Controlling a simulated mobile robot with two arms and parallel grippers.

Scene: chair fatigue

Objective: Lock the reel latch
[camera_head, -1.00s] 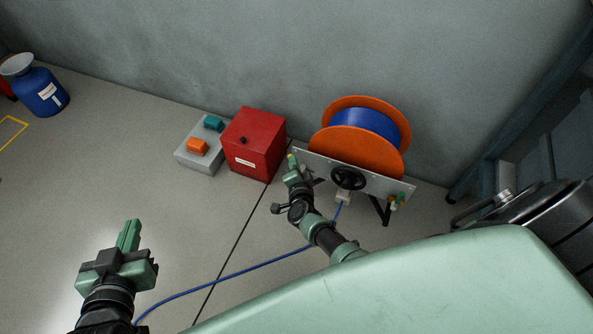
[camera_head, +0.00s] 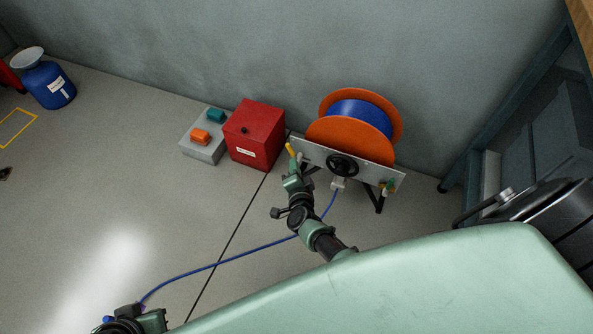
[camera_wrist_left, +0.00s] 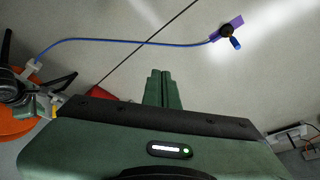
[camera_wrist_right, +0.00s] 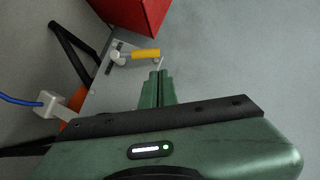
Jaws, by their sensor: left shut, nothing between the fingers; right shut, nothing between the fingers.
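The cable reel (camera_head: 350,138) has orange flanges and blue cable and sits on a stand with a grey metal plate (camera_head: 314,154). The latch has a yellow handle (camera_head: 291,150) at the plate's left end. In the right wrist view the yellow handle (camera_wrist_right: 146,53) lies nearly sideways on a pale pivot, just beyond my fingertips. My right gripper (camera_head: 295,167) is shut and empty, very close to the latch; I cannot tell whether it touches.
A black handwheel (camera_head: 342,165) is on the plate. A red box (camera_head: 254,135) and a grey box with teal and orange buttons (camera_head: 205,150) stand left of the reel. A blue cable (camera_head: 240,256) runs across the floor. The floor at left is mostly clear.

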